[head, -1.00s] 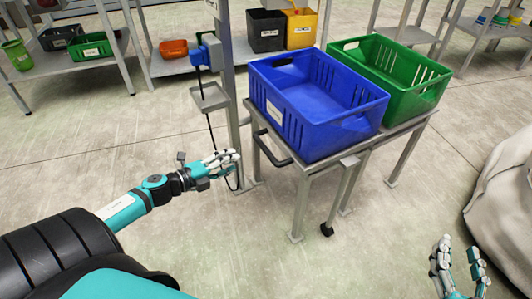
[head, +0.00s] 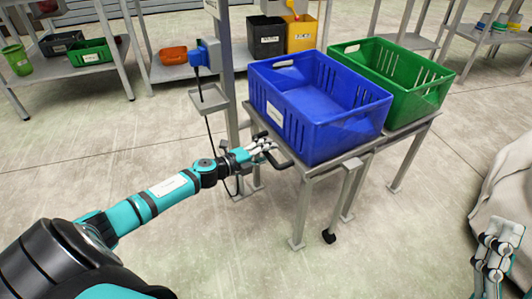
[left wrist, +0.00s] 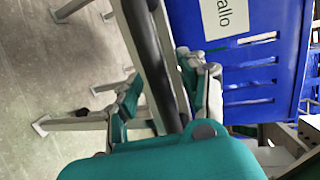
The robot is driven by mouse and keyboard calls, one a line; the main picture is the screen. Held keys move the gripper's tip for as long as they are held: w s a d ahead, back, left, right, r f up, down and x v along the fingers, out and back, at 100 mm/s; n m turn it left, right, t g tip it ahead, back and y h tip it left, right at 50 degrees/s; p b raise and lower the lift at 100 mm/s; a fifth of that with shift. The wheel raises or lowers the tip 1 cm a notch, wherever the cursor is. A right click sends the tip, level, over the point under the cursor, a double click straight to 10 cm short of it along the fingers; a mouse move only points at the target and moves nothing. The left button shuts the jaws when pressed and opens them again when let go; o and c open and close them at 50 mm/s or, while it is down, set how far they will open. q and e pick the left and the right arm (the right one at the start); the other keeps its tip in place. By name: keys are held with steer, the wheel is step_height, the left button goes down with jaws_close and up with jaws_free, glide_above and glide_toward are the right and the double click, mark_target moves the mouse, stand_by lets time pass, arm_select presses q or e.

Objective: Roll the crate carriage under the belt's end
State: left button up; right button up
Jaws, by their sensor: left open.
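The crate carriage is a grey metal frame (head: 300,213) with a small black caster near the floor. It bears a blue crate (head: 310,145) with a white label. A black push handle (head: 278,163) sticks out on its left side. My left gripper (head: 268,146) is open at this handle. In the left wrist view the black handle bar (left wrist: 150,60) runs between the open fingers (left wrist: 165,92); I cannot tell if they touch it. My right gripper (head: 494,250) is at the lower right, away from the carriage; its opening is unclear. No belt can be made out.
A green crate (head: 408,92) stands behind the blue one on a grey frame. A grey post (head: 228,80) with a blue box (head: 206,54) stands close left of the carriage. A pale sack (head: 505,180) is at right. Shelves with bins line the back. The front floor is clear.

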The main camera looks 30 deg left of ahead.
arm_select(q)
jaws_close()
steer(key=shift+f, duration=0.1)
stand_by(0.6)
